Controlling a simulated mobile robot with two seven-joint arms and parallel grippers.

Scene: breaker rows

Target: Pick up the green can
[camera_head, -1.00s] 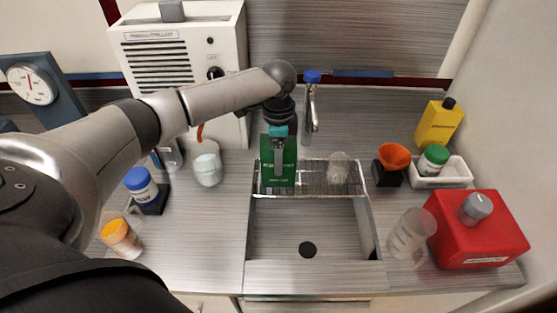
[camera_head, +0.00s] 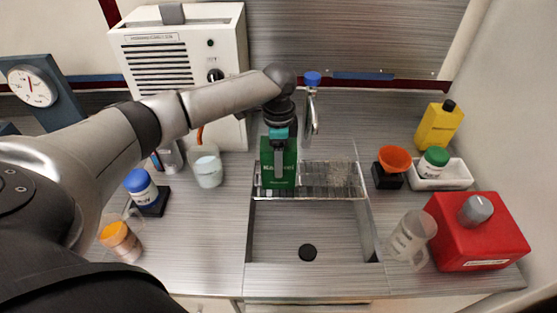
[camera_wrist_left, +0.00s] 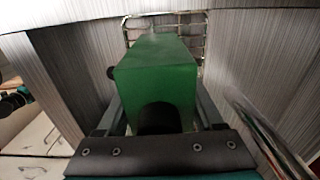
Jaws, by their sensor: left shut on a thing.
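The green can (camera_head: 289,160) is a boxy, rectangular container with pale lettering. It is at the back left part of the wire rack over the sink. My left gripper (camera_head: 278,160) comes down on it from above and is shut on it. In the left wrist view the green can (camera_wrist_left: 157,72) sits between the two fingers (camera_wrist_left: 160,112), with a dark round part on its near side. I cannot tell whether its base touches the rack. My right gripper is not in view.
The wire rack (camera_head: 335,180) spans the back of the sink (camera_head: 285,225). A tap (camera_head: 311,110) stands close behind, right of the can. A beaker (camera_head: 207,168) is to the left. A red box (camera_head: 475,235) and a clear jug (camera_head: 410,235) stand at the right.

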